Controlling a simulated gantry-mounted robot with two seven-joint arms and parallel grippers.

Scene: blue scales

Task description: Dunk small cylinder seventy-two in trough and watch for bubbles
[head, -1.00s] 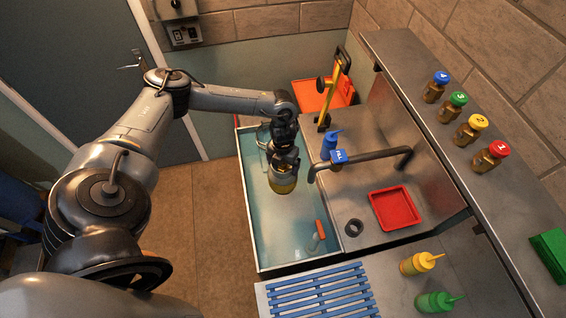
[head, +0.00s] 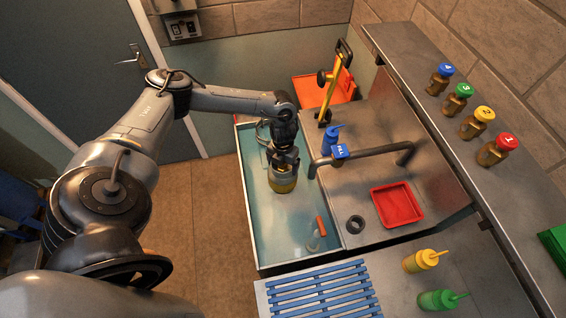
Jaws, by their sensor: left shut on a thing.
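The trough (head: 262,225) is a long rectangular tank of blue-green water left of the steel counter. My left gripper (head: 283,169) points down over its far half and is shut on a small yellowish cylinder (head: 283,184). The cylinder is upright, low in the trough; its top is hidden by the fingers. I cannot tell how deep it sits in the water, and no number on it is readable. I see no clear bubbles around it. My right gripper is not in view.
An orange-handled tool (head: 320,228) lies in the trough's near right part. A tap (head: 365,157) reaches over the trough's right edge. A red tray (head: 396,204), a black ring (head: 355,224) and a blue bottle (head: 331,138) are on the counter. A blue slatted rack (head: 320,290) lies in front.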

